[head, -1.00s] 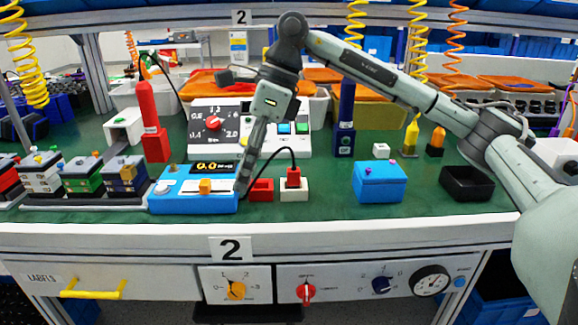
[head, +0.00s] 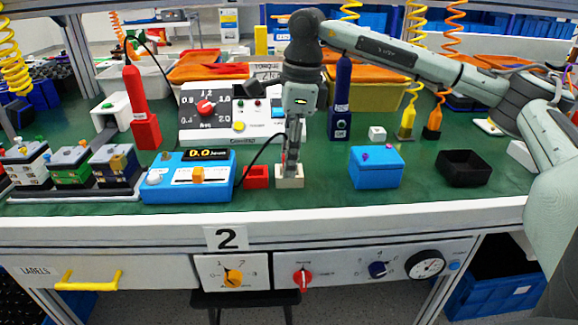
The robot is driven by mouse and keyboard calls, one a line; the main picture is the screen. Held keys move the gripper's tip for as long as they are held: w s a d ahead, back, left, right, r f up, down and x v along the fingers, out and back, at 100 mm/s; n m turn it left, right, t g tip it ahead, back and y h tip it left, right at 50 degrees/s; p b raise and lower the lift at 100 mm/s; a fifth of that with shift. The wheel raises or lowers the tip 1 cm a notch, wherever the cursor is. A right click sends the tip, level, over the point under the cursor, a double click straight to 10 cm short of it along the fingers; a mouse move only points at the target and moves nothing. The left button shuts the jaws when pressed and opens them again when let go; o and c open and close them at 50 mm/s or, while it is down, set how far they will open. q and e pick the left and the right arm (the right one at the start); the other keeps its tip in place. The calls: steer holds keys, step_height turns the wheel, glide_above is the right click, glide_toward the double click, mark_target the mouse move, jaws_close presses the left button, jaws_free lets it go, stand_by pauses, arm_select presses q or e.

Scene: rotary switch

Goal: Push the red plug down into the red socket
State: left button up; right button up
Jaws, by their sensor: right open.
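The red plug (head: 285,158) is mostly hidden behind my right gripper (head: 290,167); a thin red strip shows at the fingers. A white block (head: 290,183) stands directly below it, and a black cable arcs from the blue instrument to the plug. My right gripper points down at the plug, fingers open; whether they touch the plug I cannot tell. A red block (head: 257,177), which looks like the red socket, sits on the green bench just left of the white block. Nothing shows in it. My left gripper is not in view.
The blue instrument (head: 188,179) with its display stands left of the red block. A blue box (head: 376,168) and an open black bin (head: 465,170) stand to the right. A control panel (head: 225,115) rises behind. Bench front is clear.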

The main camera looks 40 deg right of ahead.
steer(key=shift+c, duration=0.2)
jaws_close()
